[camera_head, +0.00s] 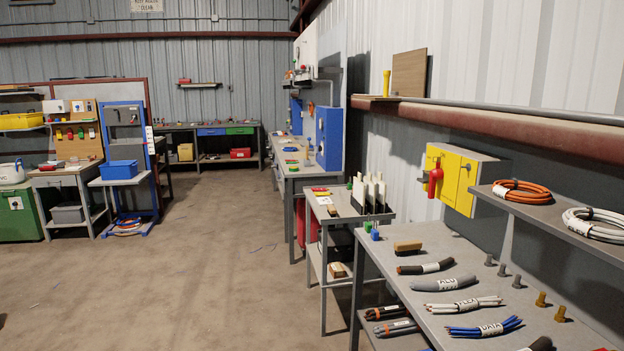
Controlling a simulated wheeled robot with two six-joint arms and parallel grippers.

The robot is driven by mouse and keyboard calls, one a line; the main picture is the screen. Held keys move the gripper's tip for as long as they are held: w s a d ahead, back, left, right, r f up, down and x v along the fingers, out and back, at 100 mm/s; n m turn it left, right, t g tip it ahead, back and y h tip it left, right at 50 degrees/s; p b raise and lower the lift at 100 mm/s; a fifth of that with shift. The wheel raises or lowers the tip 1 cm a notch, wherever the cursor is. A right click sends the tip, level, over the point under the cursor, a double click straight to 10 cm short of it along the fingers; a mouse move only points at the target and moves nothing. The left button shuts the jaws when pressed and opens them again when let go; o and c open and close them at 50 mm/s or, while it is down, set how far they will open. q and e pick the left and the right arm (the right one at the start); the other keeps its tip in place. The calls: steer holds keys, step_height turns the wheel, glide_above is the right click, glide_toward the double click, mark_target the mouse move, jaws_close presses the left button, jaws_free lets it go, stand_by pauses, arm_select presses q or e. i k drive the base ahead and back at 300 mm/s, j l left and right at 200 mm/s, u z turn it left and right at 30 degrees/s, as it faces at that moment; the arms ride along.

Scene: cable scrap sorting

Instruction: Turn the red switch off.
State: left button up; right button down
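A red switch handle (434,180) hangs on the front of a yellow-faced wall box (456,178) at the right. The handle points mostly downward, its lower end hanging beside the yellow face. Its exact setting cannot be told at this size. The box is on the grey wall, above and behind the near workbench. Neither of my grippers shows in this view, so nothing is seen touching the switch.
A grey bench (440,254) with labelled cable bundles runs along the right, below the box. A shelf (560,214) with an orange coil (522,191) and a white coil (596,224) juts out right of it. The concrete floor (200,280) at left is mostly clear.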

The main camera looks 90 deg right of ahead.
mark_target(437, 174)
steer(key=z, duration=3.45)
steer(key=i+j, duration=0.25)
steer(key=i+j+z, duration=0.1)
steer(key=i+j, duration=0.15)
steer(key=j, duration=0.2)
steer(key=i+j, duration=0.25)
steer(key=j, duration=0.15)
steer(key=i+j+z, duration=0.15)
steer(key=i+j, duration=0.35)
steer(key=j, duration=0.25)
steer(key=i+j+z, duration=0.1)
steer(key=j, duration=0.3)
steer(key=i, duration=0.1)
